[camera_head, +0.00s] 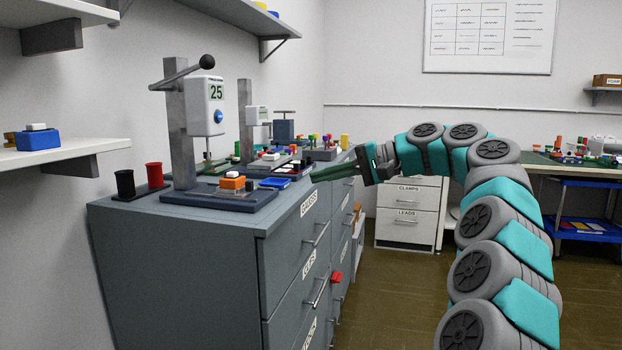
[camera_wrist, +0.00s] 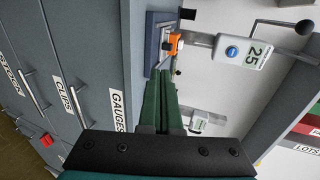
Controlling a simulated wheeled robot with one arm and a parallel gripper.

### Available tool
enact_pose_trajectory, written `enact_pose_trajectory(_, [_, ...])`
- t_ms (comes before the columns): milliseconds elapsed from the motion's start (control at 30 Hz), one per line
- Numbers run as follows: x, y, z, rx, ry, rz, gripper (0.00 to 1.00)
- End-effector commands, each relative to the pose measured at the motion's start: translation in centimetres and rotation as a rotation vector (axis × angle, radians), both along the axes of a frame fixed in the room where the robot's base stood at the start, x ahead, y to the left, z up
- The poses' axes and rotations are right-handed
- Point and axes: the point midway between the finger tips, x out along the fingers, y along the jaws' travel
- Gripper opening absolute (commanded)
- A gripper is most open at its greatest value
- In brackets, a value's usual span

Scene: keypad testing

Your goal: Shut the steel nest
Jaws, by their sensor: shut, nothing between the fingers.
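My gripper (camera_head: 315,178) has long green fingers pressed together and empty. They extend left from the wrist to the front right edge of the cabinet top, right of the near gauge stand. The closed fingers also show in the wrist view (camera_wrist: 160,80), pointing towards the stand's base. An orange block (camera_head: 232,183) with a white top sits on the dark base plate (camera_head: 190,198), and shows in the wrist view (camera_wrist: 173,43). A small grey piece (camera_head: 236,193) lies at its foot; it may be the steel nest, but its lid position is unclear.
The near stand has a grey column, a white gauge (camera_head: 205,105) reading 25 and a ball-ended lever. Cabinet drawers (camera_head: 300,270) face right.

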Motion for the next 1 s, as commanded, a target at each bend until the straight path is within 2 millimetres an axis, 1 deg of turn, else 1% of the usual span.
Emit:
enact_pose_trajectory(167, [0.6, 2.0, -0.9, 0.0, 0.004, 0.003, 0.0])
enact_pose_trajectory(567, [3.2, 8.9, -3.1, 0.0, 0.003, 0.001, 0.0])
enact_pose_trajectory(633, [3.6, 10.0, -3.0, -0.001, 0.001, 0.002, 0.0])
enact_pose_trajectory(800, [4.2, 11.6, -2.9, 0.001, 0.0, -0.001, 0.0])
enact_pose_trajectory(1000, [4.5, 12.3, -2.9, 0.001, 0.001, -0.003, 0.0])
